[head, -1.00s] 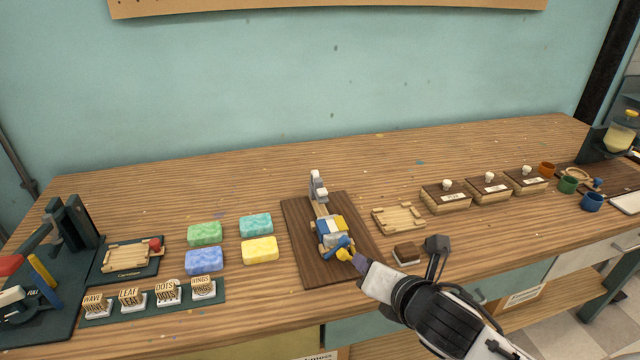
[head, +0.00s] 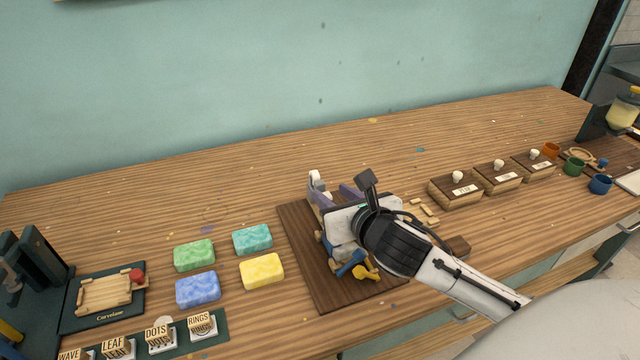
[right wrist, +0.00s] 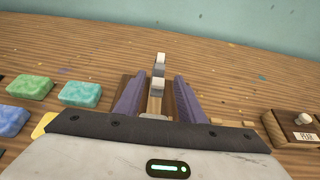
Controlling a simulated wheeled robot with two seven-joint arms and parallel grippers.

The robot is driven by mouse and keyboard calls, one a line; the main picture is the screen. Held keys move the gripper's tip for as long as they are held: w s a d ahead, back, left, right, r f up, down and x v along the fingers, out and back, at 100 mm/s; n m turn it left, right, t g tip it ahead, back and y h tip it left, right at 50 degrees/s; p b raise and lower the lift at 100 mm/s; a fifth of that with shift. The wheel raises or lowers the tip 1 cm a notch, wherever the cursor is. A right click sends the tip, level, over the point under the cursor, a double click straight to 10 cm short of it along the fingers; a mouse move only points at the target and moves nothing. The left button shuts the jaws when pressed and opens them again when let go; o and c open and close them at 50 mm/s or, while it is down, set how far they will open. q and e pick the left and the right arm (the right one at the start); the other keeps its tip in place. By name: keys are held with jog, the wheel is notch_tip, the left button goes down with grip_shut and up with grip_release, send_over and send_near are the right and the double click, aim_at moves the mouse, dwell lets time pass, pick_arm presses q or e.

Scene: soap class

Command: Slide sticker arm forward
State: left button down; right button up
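The sticker device sits on a dark wooden board (head: 302,250). At its back stands a grey-white post (head: 315,183), also seen in the right wrist view (right wrist: 159,63). Blue (head: 352,263) and yellow (head: 368,272) parts show at its front. My right gripper (head: 335,195) is over the device and hides most of its middle. In the right wrist view, its two purple fingers (right wrist: 158,82) are spread, one on each side of a narrow wooden piece (right wrist: 155,104), with gaps visible. I cannot tell which part is the sticker arm. My left gripper is not in view.
Green (head: 194,255), teal (head: 252,240), blue (head: 198,289) and yellow (head: 262,271) soap bars lie left of the board. Wooden boxes with white knobs (head: 457,189) stand to the right. The table behind is clear.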

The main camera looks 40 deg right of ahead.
aim_at(321, 186)
jog(key=x, duration=0.6)
jog(key=shift+w+f, duration=0.2)
jog(key=shift+w, duration=0.15)
grip_shut()
